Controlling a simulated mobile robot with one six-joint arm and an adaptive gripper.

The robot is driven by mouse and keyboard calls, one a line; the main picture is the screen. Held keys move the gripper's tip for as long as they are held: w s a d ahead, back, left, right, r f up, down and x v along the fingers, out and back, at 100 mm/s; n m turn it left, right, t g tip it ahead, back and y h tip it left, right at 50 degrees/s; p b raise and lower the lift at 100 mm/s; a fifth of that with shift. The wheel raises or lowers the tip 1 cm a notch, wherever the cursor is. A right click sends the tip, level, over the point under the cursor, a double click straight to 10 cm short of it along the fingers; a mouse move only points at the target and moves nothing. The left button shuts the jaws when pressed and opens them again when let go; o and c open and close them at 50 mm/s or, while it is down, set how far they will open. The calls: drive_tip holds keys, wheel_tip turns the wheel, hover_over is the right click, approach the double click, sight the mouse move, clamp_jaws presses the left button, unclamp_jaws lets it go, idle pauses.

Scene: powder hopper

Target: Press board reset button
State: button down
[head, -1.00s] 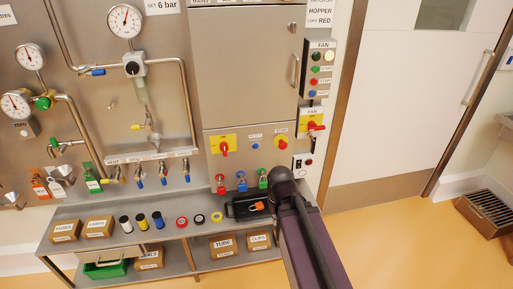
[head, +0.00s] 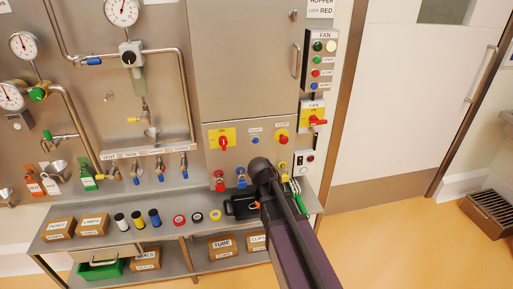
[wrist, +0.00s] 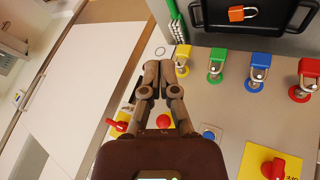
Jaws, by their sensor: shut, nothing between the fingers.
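The blue button (head: 255,140) under a small label is on the steel board between a yellow plate with a red switch (head: 222,139) and a red stop button on yellow (head: 281,136). In the wrist view the blue button (wrist: 208,134) is right of the red stop button (wrist: 163,121), partly near my wrist housing. My gripper (wrist: 158,68) is shut and empty, its fingertips together in front of the board, left of the yellow padlock (wrist: 182,58). It is apart from the blue button. In the head view my arm hides the fingers.
Red (head: 220,181), blue (head: 241,178) and green (wrist: 215,65) padlocks hang along the board's lower edge. A black case (head: 239,206) with an orange padlock (wrist: 240,13) is on the shelf. The fan station (head: 320,60) has its own blue button (head: 314,86).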

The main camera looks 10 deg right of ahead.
sight(259, 141)
drive_tip(key=w+a+r+t+h+b, duration=0.1)
drive_tip(key=w+a+t+h+b, duration=0.1)
drive_tip(key=w, duration=0.6)
drive_tip(key=w+a+r+t+h+b, duration=0.1)
drive_tip(key=w+t+b, duration=0.3)
drive_tip(key=w, duration=0.4)
drive_tip(key=shift+a+r+t+h+b, duration=0.2)
drive_tip(key=shift+a+t+h+b, duration=0.1)
drive_tip(key=shift+a+t+h, duration=0.15)
drive_tip(key=shift+w, duration=0.1)
drive_tip(key=shift+w, duration=0.15)
drive_tip(key=w, duration=0.8)
drive_tip(key=shift+w, duration=0.25)
drive_tip(key=shift+w+a, duration=0.15)
drive_tip(key=shift+w, duration=0.65)
idle(1.6)
drive_tip(key=shift+s, duration=0.1)
idle(0.3)
drive_tip(key=shift+s, duration=0.7)
